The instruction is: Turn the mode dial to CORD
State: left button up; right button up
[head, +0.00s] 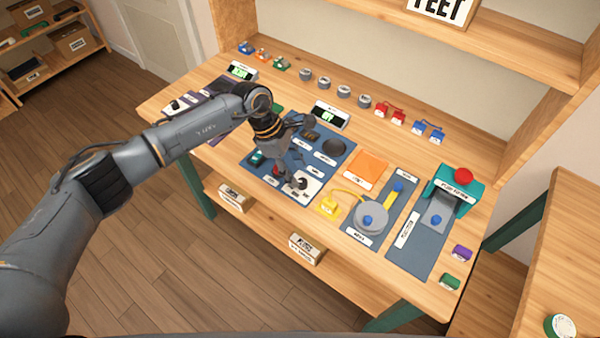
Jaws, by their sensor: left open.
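My left gripper (289,181) reaches down over the blue board (322,160) in the middle of the workbench. It is open. Its fingertips are at a white plate (309,194) with a dark knob (300,183), which looks like the mode dial. The fingers are beside or around the knob; I cannot tell which, nor whether they touch it. The plate's markings are too small to read, so I cannot tell where the dial points. My right gripper is not in view.
A display box (331,114) stands behind the board. An orange square (367,168), a yellow block (328,206) and a grey disc (371,215) lie to the right. A teal press (457,186) with a red knob stands farther right. Several small parts line the back.

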aim_at(302, 181)
pick_arm(q)
jog(key=shift+p+x, duration=0.3)
jog(key=shift+x, duration=1.6)
grip_shut()
